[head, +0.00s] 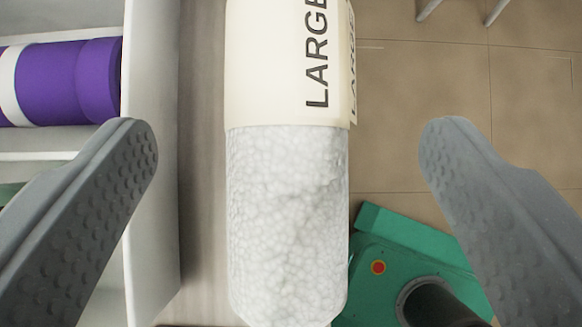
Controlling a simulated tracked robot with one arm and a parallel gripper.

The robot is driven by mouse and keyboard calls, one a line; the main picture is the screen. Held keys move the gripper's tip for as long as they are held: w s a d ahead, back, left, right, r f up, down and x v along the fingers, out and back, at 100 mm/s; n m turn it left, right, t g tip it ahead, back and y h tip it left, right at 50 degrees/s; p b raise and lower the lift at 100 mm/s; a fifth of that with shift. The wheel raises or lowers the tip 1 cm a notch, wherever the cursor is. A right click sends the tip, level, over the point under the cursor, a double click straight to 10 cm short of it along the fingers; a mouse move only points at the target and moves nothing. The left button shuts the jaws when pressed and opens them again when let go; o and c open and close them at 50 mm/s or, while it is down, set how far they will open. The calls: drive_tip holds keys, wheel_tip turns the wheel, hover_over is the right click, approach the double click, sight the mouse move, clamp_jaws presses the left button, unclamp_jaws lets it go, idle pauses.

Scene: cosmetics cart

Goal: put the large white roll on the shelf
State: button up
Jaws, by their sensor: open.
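The large white roll (287,215) fills the middle of the head view. It has a textured white body and a cream band marked "LARGE" in dark letters. Its top end runs out of the picture. It rests on or above a narrow grey-brown surface (201,160); I cannot tell whether they touch. My gripper (289,150) is open, with one grey finger on each side of the roll. Neither finger touches it in this view. I cannot tell which surface is the shelf of the task.
A white-walled compartment (152,190) at the left holds a purple roll (70,80) with a white band. My green base shows at the lower right. Tan tiled floor (420,110) lies at the right, with pale legs (494,12) at the top.

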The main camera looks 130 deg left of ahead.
drive_tip(key=shift+v, duration=1.45)
drive_tip(key=a+r+n+t+y, duration=0.1)
drive_tip(key=a+r+n+t, duration=0.2)
drive_tip(key=a+r, duration=0.3)
drive_tip(key=a+r+n+t+y, duration=0.1)
drive_tip(key=a+r+n+t, duration=0.2)
drive_tip(key=r, duration=1.2)
drive_tip(key=a+r+n+t+y, duration=0.1)
drive_tip(key=a+r+n+t, duration=0.2)
drive_tip(key=a+r, duration=0.6)
drive_tip(key=shift+s+r+y, duration=0.3)
drive_tip(key=shift+r+y, duration=0.1)
drive_tip(key=shift+r, duration=0.4)
drive_tip(key=shift+o, duration=0.3)
drive_tip(key=s+a+r+n+t+y, duration=0.1)
drive_tip(key=s+a+r+n, duration=0.1)
drive_tip(key=r, duration=0.4)
drive_tip(key=s+a+r+n+t+y, duration=0.2)
drive_tip(key=s+a+r, duration=0.1)
drive_tip(key=s+r, duration=0.2)
drive_tip(key=shift+r+n, duration=0.3)
drive_tip(key=shift+r, duration=0.4)
